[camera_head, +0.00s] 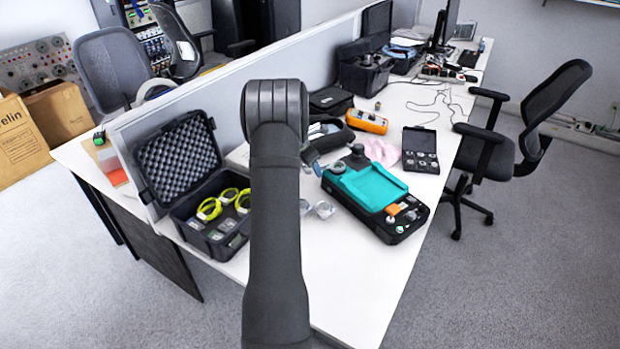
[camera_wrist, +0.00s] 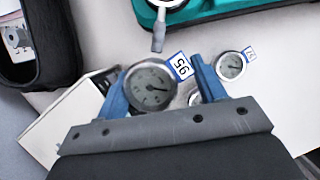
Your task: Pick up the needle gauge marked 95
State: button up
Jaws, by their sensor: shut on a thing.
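The needle gauge marked 95 (camera_wrist: 150,88) has a round grey dial with a dark needle and a blue-edged white tag. In the wrist view it sits between the blue fingers of my gripper (camera_wrist: 158,68), against the left one. My gripper is shut on it; the exact contact on the right is partly hidden by the tag. A second, smaller gauge (camera_wrist: 230,66) with its own tag lies just outside the right finger. In the head view my arm hides most of the gripper; a blue finger part shows right of it.
A black device with a teal top (camera_head: 370,184) stands right of my arm. An open foam-lined case (camera_head: 180,150) stands to the left. Small shiny pieces (camera_head: 323,209) lie on the white table (camera_head: 350,275). The table's front part is clear.

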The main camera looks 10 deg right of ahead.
notch_tip(320, 180, up, 11)
jog(key=shift+r, duration=0.2)
dwell(0.6)
jog(key=shift+d, duration=0.1)
